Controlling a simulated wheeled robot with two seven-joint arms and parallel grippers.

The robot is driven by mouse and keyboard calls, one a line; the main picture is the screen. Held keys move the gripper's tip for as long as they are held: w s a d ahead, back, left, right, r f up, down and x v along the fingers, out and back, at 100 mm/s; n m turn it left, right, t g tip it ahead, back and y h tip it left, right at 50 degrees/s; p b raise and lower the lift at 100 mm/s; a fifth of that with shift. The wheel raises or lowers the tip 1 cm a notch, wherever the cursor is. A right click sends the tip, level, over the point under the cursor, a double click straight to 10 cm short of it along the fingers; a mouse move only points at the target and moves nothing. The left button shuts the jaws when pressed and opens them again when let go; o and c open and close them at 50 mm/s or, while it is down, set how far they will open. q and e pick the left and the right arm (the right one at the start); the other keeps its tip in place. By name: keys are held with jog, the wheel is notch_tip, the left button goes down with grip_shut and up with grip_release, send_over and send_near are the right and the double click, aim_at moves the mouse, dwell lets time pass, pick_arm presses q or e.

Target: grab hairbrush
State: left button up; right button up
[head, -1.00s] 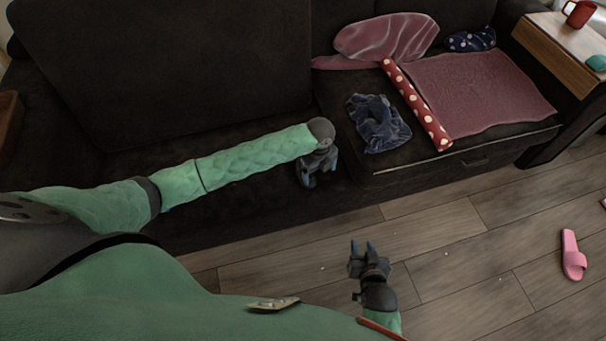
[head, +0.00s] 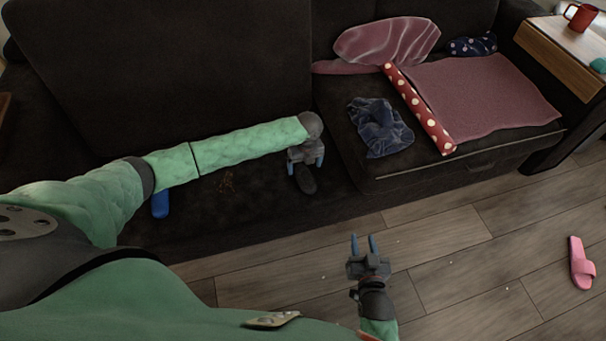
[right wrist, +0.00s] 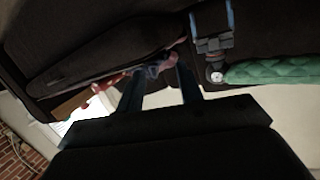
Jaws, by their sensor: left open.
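My left gripper (head: 306,160) is over the dark sofa seat in the head view, its blue fingers apart. It also shows at the top of the right wrist view (right wrist: 211,28). A dark oval object (head: 305,181) lies just below its fingers; I cannot tell whether it is the hairbrush, and it does not look gripped. A blue rounded object (head: 160,204) shows on the seat under my left arm, its rest hidden; I cannot identify it either. My right gripper (head: 363,247) is open and empty above the floor, its fingers apart in the right wrist view too (right wrist: 160,90).
Crumpled blue cloth (head: 381,128), a red polka-dot roll (head: 420,110), a pink mat (head: 482,98) and pink cushion (head: 388,41) lie on the sofa's right seat. A side table (head: 560,45) holds a red mug (head: 582,17). A pink slipper (head: 581,262) lies on the floor.

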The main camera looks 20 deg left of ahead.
aim_at(305, 172)
pick_arm(q)
notch_tip(305, 172, down, 5)
jog(key=shift+r+b, duration=0.1)
jog(key=shift+b, duration=0.3)
jog(key=c, duration=1.1)
pick_arm(e)
notch_tip(305, 172, up, 10)
jog(key=w+t, duration=0.2)
jog(key=t, duration=0.1)
jog(key=shift+w+r+t+y, duration=0.2)
jog(key=shift+w+t+y, duration=0.1)
jog(key=shift+t+y, duration=0.1)
